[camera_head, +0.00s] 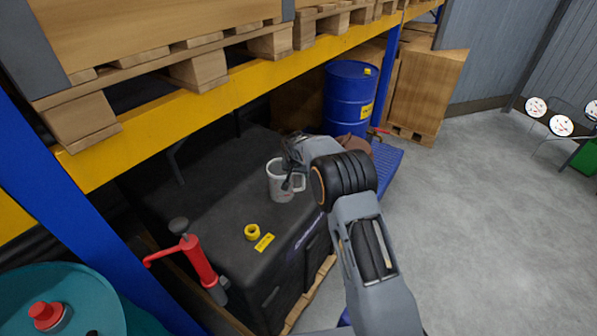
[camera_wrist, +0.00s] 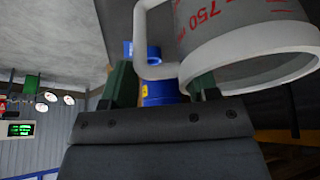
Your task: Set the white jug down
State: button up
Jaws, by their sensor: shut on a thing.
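The white jug (camera_head: 279,186) is upright at the black box's top (camera_head: 225,190) in the head view. I cannot tell whether its base touches the surface. My gripper (camera_head: 296,172) is at the jug's right side, shut on its handle, partly hidden by my wrist. In the wrist view the jug (camera_wrist: 250,50) fills the upper right, with red marks and "750" on it. Its handle (camera_wrist: 158,70) lies between my gripper's fingers (camera_wrist: 163,88).
A red hand pump (camera_head: 197,260) stands to the left front. A yellow shelf beam (camera_head: 200,105) runs above and behind. A blue drum (camera_head: 350,95) stands behind.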

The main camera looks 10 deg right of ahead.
jog(key=o, duration=1.2)
jog(key=shift+o, duration=0.2)
jog(key=shift+r, duration=0.15)
jog(key=s+d+r+b, duration=0.1)
jog(key=s+r, duration=0.5)
jog(key=r, duration=0.2)
jog(key=s+d+r+b, duration=0.1)
jog(key=s+r+b, duration=0.1)
jog(key=s+r, duration=0.55)
jog(key=s+d+n, duration=0.1)
jog(key=s+d, duration=0.1)
jog(key=s, duration=1)
jog(key=s+d+n+y, duration=0.1)
jog(key=s+d+n, duration=0.1)
jog(key=s, duration=1.1)
jog(key=shift+d+f+n, duration=0.15)
jog(key=shift+d+n, duration=0.15)
jog(key=shift+d, duration=0.25)
